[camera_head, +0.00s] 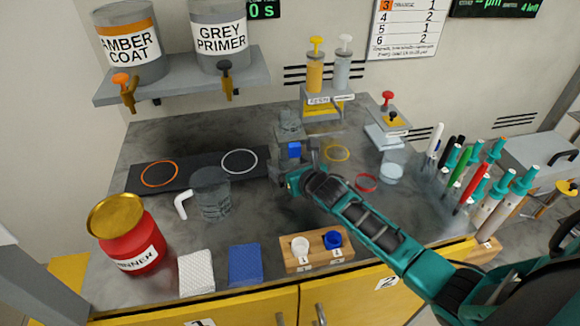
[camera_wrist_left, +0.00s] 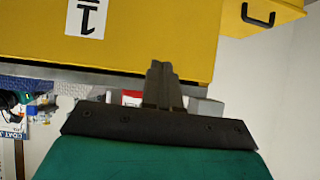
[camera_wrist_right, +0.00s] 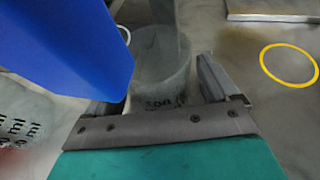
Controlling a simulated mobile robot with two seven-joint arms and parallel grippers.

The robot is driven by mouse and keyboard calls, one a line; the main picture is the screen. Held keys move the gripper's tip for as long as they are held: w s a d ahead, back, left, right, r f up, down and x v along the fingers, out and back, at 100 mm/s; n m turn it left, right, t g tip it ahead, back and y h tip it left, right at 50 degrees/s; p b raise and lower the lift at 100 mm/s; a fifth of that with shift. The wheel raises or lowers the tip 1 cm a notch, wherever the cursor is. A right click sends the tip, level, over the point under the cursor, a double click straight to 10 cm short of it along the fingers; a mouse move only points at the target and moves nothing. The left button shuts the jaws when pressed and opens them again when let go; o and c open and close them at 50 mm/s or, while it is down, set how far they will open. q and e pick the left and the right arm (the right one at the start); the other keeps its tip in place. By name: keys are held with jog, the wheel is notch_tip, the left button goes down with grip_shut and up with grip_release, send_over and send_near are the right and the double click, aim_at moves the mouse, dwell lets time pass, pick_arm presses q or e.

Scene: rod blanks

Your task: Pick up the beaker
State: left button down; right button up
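In the right wrist view a clear grey beaker (camera_wrist_right: 160,65) with dark markings stands upright just beyond and between the fingertips. My right gripper (camera_wrist_right: 160,85) is open around its near side; I cannot tell whether the fingers touch it. In the head view my right gripper (camera_head: 290,172) is low over the bench, beside a grey stand (camera_head: 289,125) with a blue part (camera_head: 294,150); the beaker there is mostly hidden. A larger grey beaker (camera_head: 212,197) stands to the left, and a small clear one (camera_head: 391,170) to the right. My left gripper (camera_wrist_left: 163,82) is shut and empty, before a yellow drawer front.
A red tin (camera_head: 133,240), white and blue pads (camera_head: 244,265) and a wooden block (camera_head: 316,252) line the front edge. A black pad (camera_head: 198,170) lies at left. A rack of pens and tubes (camera_head: 470,180) stands at right. The blue part hangs close on the right wrist view's left.

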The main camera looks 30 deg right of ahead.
jog(key=c, duration=0.8)
